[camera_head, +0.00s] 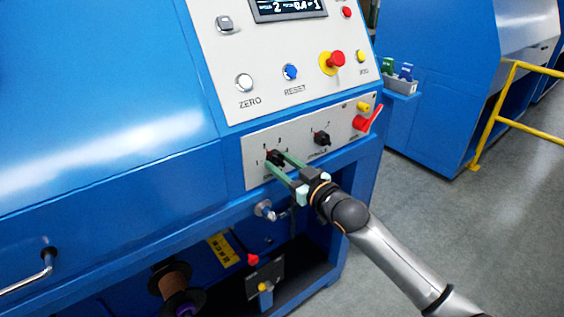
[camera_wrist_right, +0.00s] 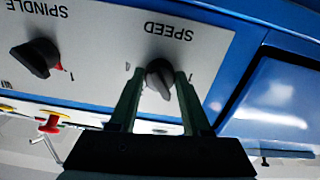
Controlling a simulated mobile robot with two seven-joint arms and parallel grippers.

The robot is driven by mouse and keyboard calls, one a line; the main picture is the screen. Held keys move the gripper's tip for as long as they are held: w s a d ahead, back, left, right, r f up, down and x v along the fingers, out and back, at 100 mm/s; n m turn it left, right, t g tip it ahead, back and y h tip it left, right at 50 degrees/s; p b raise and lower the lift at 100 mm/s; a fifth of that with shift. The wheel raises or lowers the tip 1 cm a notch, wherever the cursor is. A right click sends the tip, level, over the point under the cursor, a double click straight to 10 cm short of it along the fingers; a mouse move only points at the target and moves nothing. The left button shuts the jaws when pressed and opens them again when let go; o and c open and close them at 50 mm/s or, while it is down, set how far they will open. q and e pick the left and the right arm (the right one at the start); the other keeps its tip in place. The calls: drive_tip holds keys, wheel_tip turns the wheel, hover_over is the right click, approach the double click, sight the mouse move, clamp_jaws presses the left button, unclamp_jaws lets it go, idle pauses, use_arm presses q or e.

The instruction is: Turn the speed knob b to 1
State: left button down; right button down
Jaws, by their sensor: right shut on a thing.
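The black speed knob (camera_head: 275,157) sits on the light grey lower panel of the blue machine, with small number marks around it. In the right wrist view the speed knob (camera_wrist_right: 159,79) is under an upside-down SPEED label (camera_wrist_right: 168,31). My right gripper (camera_head: 275,160) reaches it from the lower right with two green fingers. The fingers of the right gripper (camera_wrist_right: 158,74) are on either side of the knob and shut on it. The fingers hide part of the dial, and I cannot tell which mark the knob points to. My left gripper is not in view.
A second black knob (camera_head: 321,138), labelled SPINDLE in the wrist view, and a red lever (camera_head: 368,119) are to the right on the same panel. Above are ZERO (camera_head: 244,83) and RESET (camera_head: 290,72) buttons and a red emergency button (camera_head: 337,58). A metal fitting (camera_head: 264,209) protrudes below.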

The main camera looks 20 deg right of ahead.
drive_tip(key=shift+r+n, duration=0.1)
drive_tip(key=shift+n, duration=0.3)
drive_tip(key=n+p, duration=0.2)
drive_tip(key=shift+n, duration=0.3)
drive_tip(key=n+p, duration=0.1)
drive_tip(key=n, duration=0.1)
drive_tip(key=shift+n, duration=0.3)
drive_tip(key=n+p, duration=0.1)
drive_tip(key=n, duration=0.2)
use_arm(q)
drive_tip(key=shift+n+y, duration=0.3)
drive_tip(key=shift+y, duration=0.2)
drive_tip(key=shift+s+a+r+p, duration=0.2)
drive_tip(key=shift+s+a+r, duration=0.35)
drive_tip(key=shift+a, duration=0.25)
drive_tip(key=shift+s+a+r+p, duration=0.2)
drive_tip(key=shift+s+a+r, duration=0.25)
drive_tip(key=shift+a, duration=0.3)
use_arm(e)
drive_tip(key=shift+n, duration=0.8)
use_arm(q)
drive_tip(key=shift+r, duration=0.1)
use_arm(e)
drive_tip(key=shift+c, duration=1.8)
unclamp_jaws()
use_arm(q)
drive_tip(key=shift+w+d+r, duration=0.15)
